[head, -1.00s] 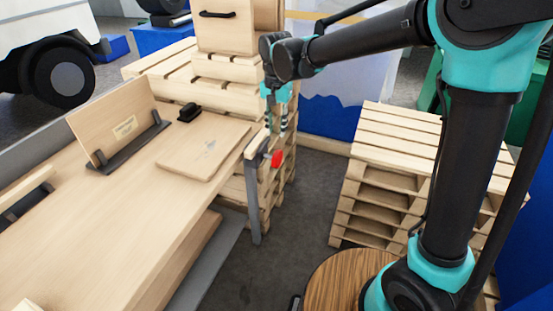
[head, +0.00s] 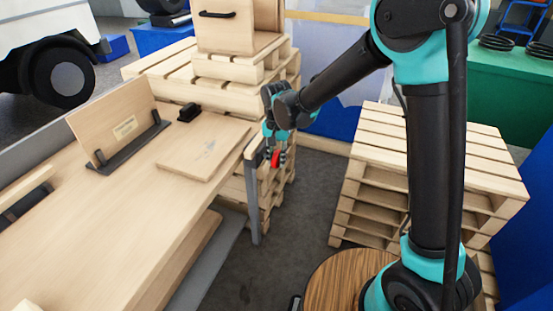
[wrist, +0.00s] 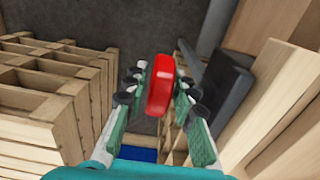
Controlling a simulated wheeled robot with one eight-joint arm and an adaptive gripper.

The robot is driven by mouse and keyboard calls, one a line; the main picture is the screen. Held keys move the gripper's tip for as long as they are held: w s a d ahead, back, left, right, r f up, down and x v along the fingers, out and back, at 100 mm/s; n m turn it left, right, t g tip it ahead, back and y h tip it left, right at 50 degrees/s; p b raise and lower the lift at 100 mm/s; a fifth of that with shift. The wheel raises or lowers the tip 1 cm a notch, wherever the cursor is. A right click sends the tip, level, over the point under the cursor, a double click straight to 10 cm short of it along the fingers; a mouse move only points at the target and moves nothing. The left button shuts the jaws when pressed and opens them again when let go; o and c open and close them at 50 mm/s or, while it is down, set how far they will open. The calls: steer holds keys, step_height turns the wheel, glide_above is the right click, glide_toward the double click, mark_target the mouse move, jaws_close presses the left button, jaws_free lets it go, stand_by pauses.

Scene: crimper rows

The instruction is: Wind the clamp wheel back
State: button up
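The red clamp wheel (head: 276,158) sits at the edge of the wooden workbench, on a grey clamp (head: 253,158) at its right corner. In the wrist view the red wheel (wrist: 160,86) stands between my gripper's fingers. My gripper (head: 276,154) points down at the wheel from above. In the wrist view my gripper (wrist: 158,92) has its fingers on both sides of the wheel, with a gap showing on the right; contact on the left is unclear. The clamp's dark body (wrist: 228,85) lies to the right of the fingers.
A flat board (head: 203,146) lies on the workbench (head: 130,215) near the clamp. An upright panel (head: 115,122) stands in a dark holder. Pallet stacks stand behind the bench and to the right (head: 425,150). Dark floor (head: 290,220) is free between them.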

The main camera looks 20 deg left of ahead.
steer(key=shift+c, duration=0.4)
jaws_close()
steer(key=shift+s+t, duration=0.15)
steer(key=shift+t, duration=0.95)
steer(key=t, duration=0.3)
steer(key=shift+f+t, duration=0.15)
steer(key=shift+t, duration=0.15)
steer(key=t, duration=0.3)
steer(key=shift+s+a+f+h, duration=0.1)
steer(key=shift+f+h, duration=0.05)
steer(key=shift+h, duration=0.15)
steer(key=shift+t, duration=1.7)
